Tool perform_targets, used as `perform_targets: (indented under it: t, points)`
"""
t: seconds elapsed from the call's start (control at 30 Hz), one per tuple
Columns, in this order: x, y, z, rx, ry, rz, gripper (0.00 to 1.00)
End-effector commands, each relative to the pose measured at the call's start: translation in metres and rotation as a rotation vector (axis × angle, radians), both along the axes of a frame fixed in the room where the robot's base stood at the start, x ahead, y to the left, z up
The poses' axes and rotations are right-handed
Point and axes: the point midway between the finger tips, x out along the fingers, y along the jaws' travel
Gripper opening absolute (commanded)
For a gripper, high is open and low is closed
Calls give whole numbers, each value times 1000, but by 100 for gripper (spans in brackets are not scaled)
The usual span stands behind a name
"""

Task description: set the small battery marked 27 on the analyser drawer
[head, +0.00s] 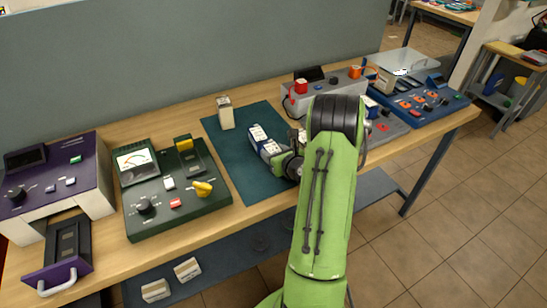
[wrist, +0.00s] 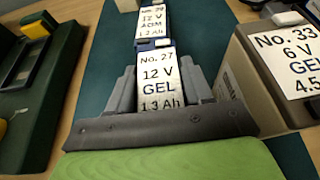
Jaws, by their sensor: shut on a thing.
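The small battery marked 27 (wrist: 158,78) has a white label reading 12 V GEL 1.3 Ah. It stands between the two jaws of my gripper (wrist: 160,92), which is shut on it. In the head view my gripper (head: 283,161) is low over the teal mat, holding the battery (head: 270,149). I cannot tell whether the battery still touches the mat. The purple analyser (head: 60,180) is at the far left of the bench. Its drawer (head: 60,255) is pulled out at the front, with a dark, empty-looking bed and a pale handle.
A similar 12 V AGM battery (wrist: 152,22) stands close behind 27. A larger battery marked 33 (wrist: 232,85) is just to the right in the wrist view. A beige battery (head: 226,112) stands on the mat (head: 232,150). A green tester (head: 150,215) lies between mat and analyser.

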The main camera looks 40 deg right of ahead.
Motion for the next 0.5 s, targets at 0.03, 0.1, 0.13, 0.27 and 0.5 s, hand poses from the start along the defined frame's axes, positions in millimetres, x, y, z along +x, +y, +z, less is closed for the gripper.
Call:
perform_targets:
  t: [0.03, 0.1, 0.13, 0.27, 0.5]
  points:
    - [0, 0, -9, 0, -2, 0, 0]
    - [1, 0, -8, -1, -5, 0, 0]
    - [1, 0, -7, -1, -5, 0, 0]
    - [0, 0, -7, -2, -4, 0, 0]
    - [0, 0, -10, -1, 0, -1, 72]
